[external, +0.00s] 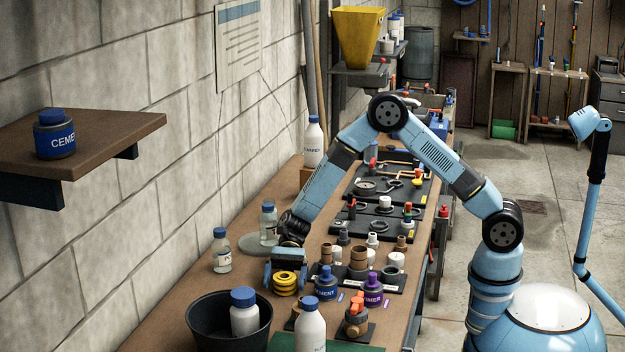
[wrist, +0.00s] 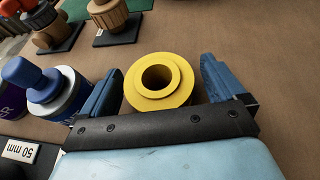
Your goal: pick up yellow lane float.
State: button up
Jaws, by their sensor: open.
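The yellow lane float (external: 285,284) is a ringed yellow piece with a round hole, standing on the brown bench. In the wrist view the yellow lane float (wrist: 158,80) lies between the two blue fingers of my gripper (wrist: 160,90). The fingers are open, with a gap on each side of the float. In the external view my gripper (external: 285,270) is low over the bench, right at the float. Part of the float's near side is hidden by the dark gripper bar in the wrist view.
A blue-capped cement jar (external: 326,284) stands close to the right of the float, and a purple primer jar (external: 373,290) beyond it. A black bucket (external: 200,325) with a white bottle is in front. Clear bottles (external: 221,252) stand to the left. Bare bench shows right of the float in the wrist view.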

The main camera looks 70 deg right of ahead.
jog(key=shift+c, duration=0.4)
jog(key=c, duration=1)
jog(key=shift+o, duration=0.2)
